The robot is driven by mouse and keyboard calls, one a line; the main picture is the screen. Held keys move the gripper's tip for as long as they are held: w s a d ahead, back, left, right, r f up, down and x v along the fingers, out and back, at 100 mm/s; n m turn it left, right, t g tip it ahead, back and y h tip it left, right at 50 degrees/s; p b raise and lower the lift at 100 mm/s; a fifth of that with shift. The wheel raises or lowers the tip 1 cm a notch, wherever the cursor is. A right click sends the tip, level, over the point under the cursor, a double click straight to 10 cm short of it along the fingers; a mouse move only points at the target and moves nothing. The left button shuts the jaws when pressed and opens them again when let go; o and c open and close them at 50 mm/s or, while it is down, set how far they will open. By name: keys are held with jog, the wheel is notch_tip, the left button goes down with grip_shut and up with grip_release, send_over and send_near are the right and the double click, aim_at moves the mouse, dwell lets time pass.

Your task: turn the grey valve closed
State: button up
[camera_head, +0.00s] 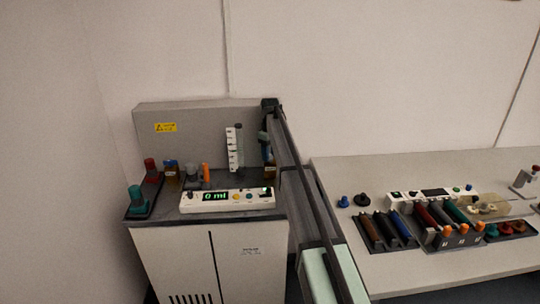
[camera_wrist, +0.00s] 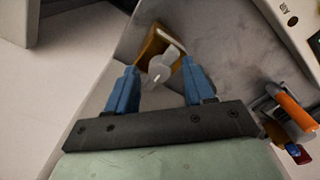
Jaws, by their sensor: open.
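The grey valve (camera_wrist: 162,66) is a winged handle on a brown block (camera_wrist: 152,45) in the wrist view. My gripper (camera_wrist: 159,74) is open, with one blue finger on each side of the valve. Gaps show between the fingers and the handle, and I see no clear contact. In the head view my gripper (camera_head: 265,143) is above the right end of the grey machine top, over a small brown block (camera_head: 269,172). The valve handle cannot be made out there.
A white panel reading "0 ml" (camera_head: 228,200) lies at the machine's front edge. A white graduated column (camera_head: 235,150) stands left of my gripper. Coloured knobs (camera_head: 150,165) stand at the left. An orange cylinder (camera_wrist: 295,110) is right of my gripper in the wrist view.

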jog(key=shift+f, duration=0.35)
grip_shut()
dwell(0.4)
